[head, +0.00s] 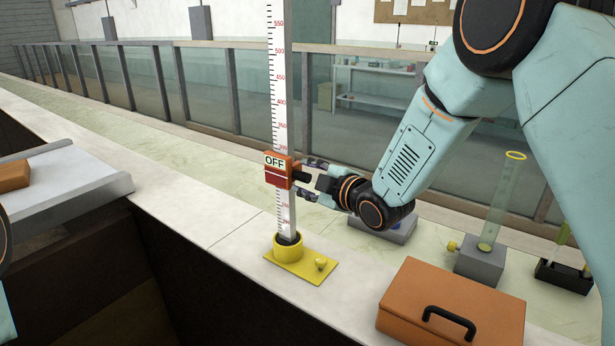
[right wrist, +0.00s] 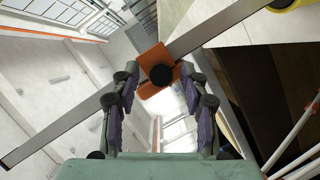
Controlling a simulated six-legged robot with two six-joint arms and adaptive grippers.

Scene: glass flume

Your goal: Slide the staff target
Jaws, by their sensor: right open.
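The white staff (head: 281,100), with black marks and red numbers, stands upright in a yellow base (head: 289,247). The staff target (head: 278,176) is an orange-red block on the staff with an "OFF" label, low on the scale. In the right wrist view the orange target (right wrist: 151,58) has a black round knob (right wrist: 161,75) facing the camera. My right gripper (head: 308,178) is open, its fingers on either side of the knob. The wrist view shows gaps between the fingers and the knob. My left gripper is out of view; only a bit of its arm shows at the left edge.
An orange case (head: 450,300) with a black handle stands front right. Behind it are a clear tube (head: 500,200) on a grey block and a black rack (head: 565,276). A grey tray (head: 70,185) with an orange block (head: 14,176) lies left. Glass panels (head: 205,85) run behind.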

